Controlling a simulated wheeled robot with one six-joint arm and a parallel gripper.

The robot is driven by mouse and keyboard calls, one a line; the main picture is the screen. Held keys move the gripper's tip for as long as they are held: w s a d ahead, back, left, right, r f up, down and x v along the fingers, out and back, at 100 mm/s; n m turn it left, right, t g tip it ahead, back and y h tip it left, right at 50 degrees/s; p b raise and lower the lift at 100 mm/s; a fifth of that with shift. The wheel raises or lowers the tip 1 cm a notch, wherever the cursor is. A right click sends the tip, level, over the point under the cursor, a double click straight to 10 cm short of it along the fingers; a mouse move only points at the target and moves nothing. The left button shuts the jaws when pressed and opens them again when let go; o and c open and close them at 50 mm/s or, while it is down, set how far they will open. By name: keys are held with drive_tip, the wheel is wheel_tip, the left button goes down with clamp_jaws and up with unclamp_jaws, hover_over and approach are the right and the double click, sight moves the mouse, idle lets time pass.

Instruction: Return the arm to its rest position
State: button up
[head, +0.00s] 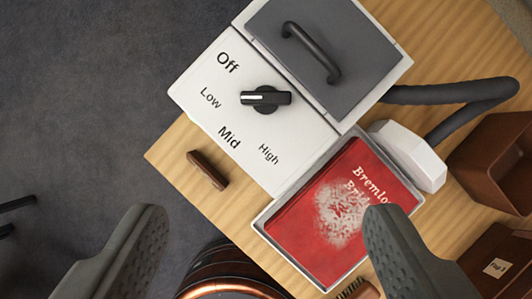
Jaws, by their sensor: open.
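My gripper (265,235) shows at the bottom of the head view, its two grey fingers wide apart with nothing between them. It is above the table's near edge, and its right finger covers part of a red book (300,217). The book lies in a shallow grey tray and has a pale, dusty-looking patch on its cover. A white control box (215,95) with a black knob (265,98) stands behind the tray. The knob's labels read Off, Low, Mid and High.
A grey lid with a dark handle (312,52) tops the unit. A dark hose (460,92) runs to a white nozzle (412,150). A small brown piece (207,170) lies on the wooden table (165,155). Brown boxes (500,150) stand at right. A copper-coloured round object (235,275) is below. Dark floor at left is mostly clear.

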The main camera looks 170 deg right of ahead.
drive_tip(key=s+r+m+t, duration=0.1)
drive_tip(key=s+r+t, duration=0.15)
drive_tip(key=s, duration=0.95)
drive_tip(key=s+r+t, duration=0.1)
drive_tip(key=s+t, duration=0.3)
drive_tip(key=s, duration=0.7)
drive_tip(key=s+f+t, duration=0.3)
drive_tip(key=s+f, duration=0.1)
drive_tip(key=s, duration=0.7)
drive_tip(key=s+a+f+t, duration=0.1)
drive_tip(key=s+f+t, duration=0.2)
drive_tip(key=s, duration=0.8)
wheel_tip(320, 180, down, 2)
drive_tip(key=shift+m+h, duration=0.4)
